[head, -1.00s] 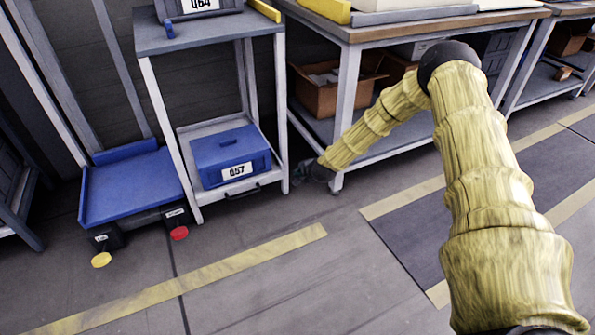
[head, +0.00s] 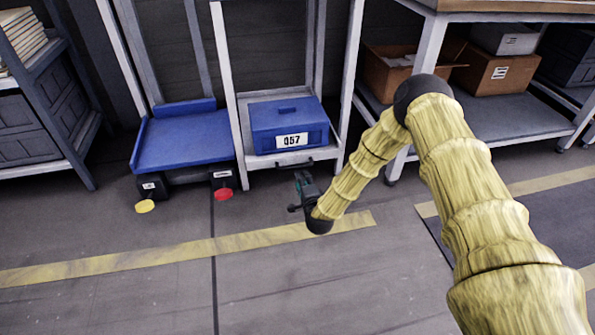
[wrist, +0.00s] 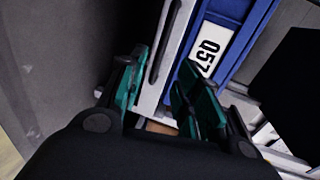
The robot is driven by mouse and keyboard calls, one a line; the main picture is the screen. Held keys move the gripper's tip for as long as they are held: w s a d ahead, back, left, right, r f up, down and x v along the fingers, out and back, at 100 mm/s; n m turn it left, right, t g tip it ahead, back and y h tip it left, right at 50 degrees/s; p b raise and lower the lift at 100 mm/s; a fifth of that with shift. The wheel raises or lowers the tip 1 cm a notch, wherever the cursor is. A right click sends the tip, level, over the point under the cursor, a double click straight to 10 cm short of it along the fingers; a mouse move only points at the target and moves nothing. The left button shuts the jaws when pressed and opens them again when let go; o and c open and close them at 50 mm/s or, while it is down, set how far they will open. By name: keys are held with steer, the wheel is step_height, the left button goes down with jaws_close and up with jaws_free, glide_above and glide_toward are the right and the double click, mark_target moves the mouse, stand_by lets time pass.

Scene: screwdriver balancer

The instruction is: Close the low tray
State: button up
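The low tray (head: 259,163) is a pale shelf-like tray low in the grey rack, with a dark bar handle (head: 283,165) on its front. A lidded blue box (head: 290,123) with a white number label sits on it. I cannot tell how far the tray is pulled out. My gripper (head: 303,182) is low in front of the tray, near the handle's right end. In the wrist view my gripper (wrist: 162,64) has its green-padded fingers apart with nothing between the pads. The handle (wrist: 160,52) shows just beyond the fingertips; contact is unclear.
A blue platform (head: 185,142) with a yellow disc (head: 145,206) and a red disc (head: 223,194) at its front stands left of the rack. A workbench with cardboard boxes (head: 488,72) stands right. The floor in front is clear.

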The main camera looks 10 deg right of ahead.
mark_target(297, 167)
steer(key=shift+b+x, duration=2.5)
steer(key=shift+x, duration=2.7)
steer(key=shift+c, duration=0.2)
jaws_close()
